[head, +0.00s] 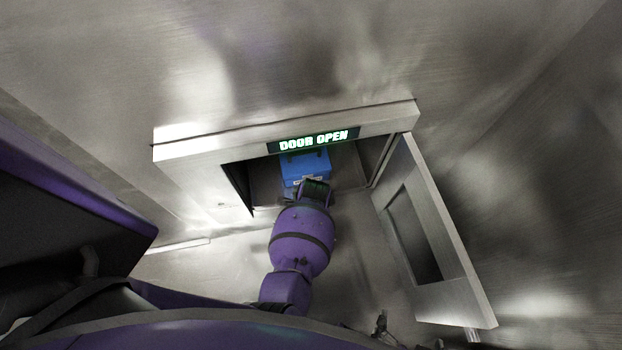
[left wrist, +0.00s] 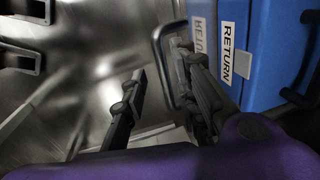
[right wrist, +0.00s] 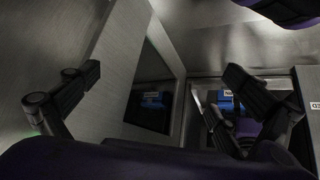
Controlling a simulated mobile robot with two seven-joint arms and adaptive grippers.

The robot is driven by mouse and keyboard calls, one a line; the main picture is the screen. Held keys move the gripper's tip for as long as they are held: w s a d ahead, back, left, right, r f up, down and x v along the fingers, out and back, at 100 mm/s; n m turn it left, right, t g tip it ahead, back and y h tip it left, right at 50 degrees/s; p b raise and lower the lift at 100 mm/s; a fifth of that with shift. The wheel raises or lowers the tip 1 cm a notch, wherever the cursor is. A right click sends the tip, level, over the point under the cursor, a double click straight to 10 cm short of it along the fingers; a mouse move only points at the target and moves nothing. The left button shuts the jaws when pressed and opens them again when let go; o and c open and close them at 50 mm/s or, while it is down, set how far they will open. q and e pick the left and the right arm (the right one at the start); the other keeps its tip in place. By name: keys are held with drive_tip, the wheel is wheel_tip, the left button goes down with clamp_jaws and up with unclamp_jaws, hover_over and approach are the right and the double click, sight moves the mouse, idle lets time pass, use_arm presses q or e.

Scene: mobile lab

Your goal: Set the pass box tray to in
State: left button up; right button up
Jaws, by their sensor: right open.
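The pass box (head: 185,152) is in the wall, with a lit "DOOR OPEN" sign. A blue box (head: 305,165) sits inside; its "RETURN" label shows in the left wrist view (left wrist: 258,45). My left arm reaches into the opening, its gripper (head: 314,188) partly hidden. In the left wrist view my left gripper (left wrist: 163,75) has its fingers apart, with a dark loop handle (left wrist: 157,45) by the right finger; contact is unclear. The tray itself is hard to make out. My right gripper (right wrist: 155,85) is open and empty, outside, facing the open door.
The pass box door (head: 450,265) stands swung open to the right, with a dark window. It also shows in the right wrist view (right wrist: 112,70), where its window reflects the blue box. Bare metal walls surround the opening. The floor beneath looks clear.

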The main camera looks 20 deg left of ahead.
use_arm(q)
drive_tip(key=shift+w+f, duration=0.2)
drive_tip(key=shift+f, duration=0.55)
use_arm(e)
drive_tip(key=shift+w+a, duration=0.1)
drive_tip(key=shift+w, duration=0.65)
use_arm(q)
clamp_jaws()
use_arm(e)
drive_tip(key=shift+s, duration=0.1)
